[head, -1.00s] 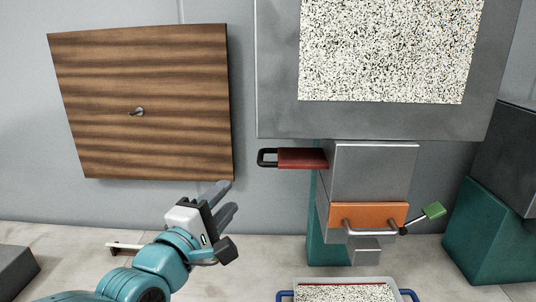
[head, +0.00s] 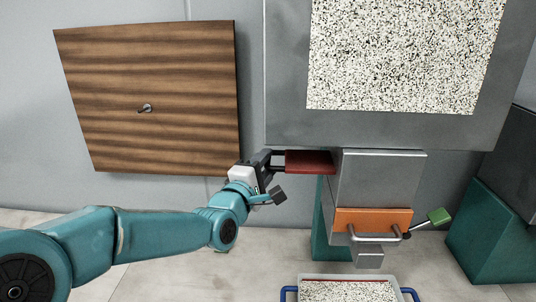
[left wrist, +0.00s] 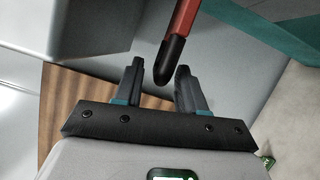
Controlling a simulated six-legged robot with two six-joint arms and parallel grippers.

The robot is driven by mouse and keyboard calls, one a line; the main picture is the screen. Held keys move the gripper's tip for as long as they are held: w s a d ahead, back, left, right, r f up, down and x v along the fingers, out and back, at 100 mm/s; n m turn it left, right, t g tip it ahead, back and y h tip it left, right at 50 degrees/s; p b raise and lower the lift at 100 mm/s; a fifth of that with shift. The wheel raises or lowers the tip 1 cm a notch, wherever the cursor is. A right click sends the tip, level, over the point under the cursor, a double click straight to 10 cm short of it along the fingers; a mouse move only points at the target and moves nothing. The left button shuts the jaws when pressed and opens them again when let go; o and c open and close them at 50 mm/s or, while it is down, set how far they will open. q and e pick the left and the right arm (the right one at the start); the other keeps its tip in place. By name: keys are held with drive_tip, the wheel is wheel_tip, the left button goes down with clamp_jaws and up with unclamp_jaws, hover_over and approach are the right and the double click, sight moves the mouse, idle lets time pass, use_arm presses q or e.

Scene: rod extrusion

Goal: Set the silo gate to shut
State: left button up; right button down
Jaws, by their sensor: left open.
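The silo gate (head: 310,162) is a red plate that sticks out to the left from the grey outlet (head: 378,182) under the silo (head: 287,100). Its black loop handle is largely hidden by my left gripper (head: 272,160) in the head view. In the left wrist view the red gate (left wrist: 185,14) shows edge-on, and its black handle (left wrist: 171,62) reaches down between the fingertips of my left gripper (left wrist: 159,69). The fingers are open, with a gap on each side of the handle. My right gripper is not in view.
A wooden panel (head: 150,95) with a small knob hangs on the wall at left. Below the outlet are an orange block (head: 372,219) with a metal bar, a green-ended lever (head: 438,216) and a blue-handled tray (head: 402,282) of granules. A teal-based block (head: 495,240) stands at right.

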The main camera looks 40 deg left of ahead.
sight(301, 161)
use_arm(q)
drive_tip(key=shift+w+a, duration=0.1)
drive_tip(key=shift+w, duration=0.6)
drive_tip(key=shift+s+r, duration=0.15)
drive_tip(key=c, duration=0.4)
drive_tip(key=shift+w, duration=0.2)
clamp_jaws()
drive_tip(key=w+d+b, duration=0.1)
drive_tip(key=d, duration=0.1)
drive_tip(key=w+d, duration=0.1)
drive_tip(key=d, duration=0.1)
drive_tip(key=w+d+b, duration=0.1)
drive_tip(key=d, duration=0.1)
drive_tip(key=shift+w+d+f+b, duration=0.15)
drive_tip(key=shift+w+f+b, duration=0.15)
drive_tip(key=shift+w, duration=0.1)
drive_tip(key=shift+r, duration=0.1)
